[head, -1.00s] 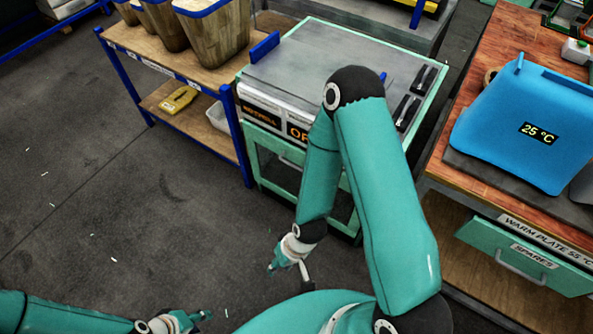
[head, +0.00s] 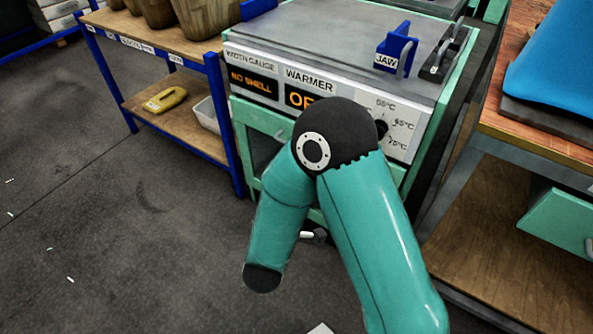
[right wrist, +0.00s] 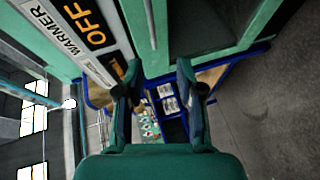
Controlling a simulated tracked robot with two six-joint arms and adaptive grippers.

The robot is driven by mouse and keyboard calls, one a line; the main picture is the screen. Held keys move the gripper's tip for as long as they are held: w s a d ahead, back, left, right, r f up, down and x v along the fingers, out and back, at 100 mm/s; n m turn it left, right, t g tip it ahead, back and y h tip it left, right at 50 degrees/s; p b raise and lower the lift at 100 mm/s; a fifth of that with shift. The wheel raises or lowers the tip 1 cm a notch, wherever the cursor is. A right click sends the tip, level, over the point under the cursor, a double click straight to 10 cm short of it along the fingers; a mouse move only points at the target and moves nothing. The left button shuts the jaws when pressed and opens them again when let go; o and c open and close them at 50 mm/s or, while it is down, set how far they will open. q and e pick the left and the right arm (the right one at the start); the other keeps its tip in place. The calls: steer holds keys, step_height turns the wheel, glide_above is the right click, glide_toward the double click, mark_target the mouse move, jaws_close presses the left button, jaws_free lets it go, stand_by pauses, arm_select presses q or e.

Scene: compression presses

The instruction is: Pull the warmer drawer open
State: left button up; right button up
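The warmer is a green-framed cabinet with a panel reading WARMER (head: 309,78) and a partly covered orange display. Its glazed drawer front (head: 262,152) is below the panel, mostly behind my right arm; it looks closed. In the right wrist view the same front (right wrist: 205,28) is at the top, beside the sideways WARMER panel (right wrist: 75,38). A pale bar (right wrist: 152,22), seemingly its handle, runs along that front, above the fingers in the picture. My right gripper (right wrist: 162,92) is open, with nothing between its fingers. In the head view my arm hides it. My left gripper is out of view.
A blue-framed shelf rack (head: 215,110) stands directly left of the warmer, holding a yellow tool (head: 166,100). A wooden bench (head: 540,128) with a green drawer (head: 560,222) stands to the right. The dark floor (head: 120,230) at front left is clear.

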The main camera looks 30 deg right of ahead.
steer(key=shift+h, duration=0.6)
steer(key=b+x, duration=0.4)
steer(key=x, duration=1.2)
steer(key=shift+w+d+b, duration=0.15)
steer(key=shift+d+b, duration=0.15)
steer(key=shift+d, duration=0.15)
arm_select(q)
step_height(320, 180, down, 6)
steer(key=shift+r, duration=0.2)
arm_select(e)
steer(key=shift+r, duration=0.1)
steer(key=c, duration=0.7)
jaws_close()
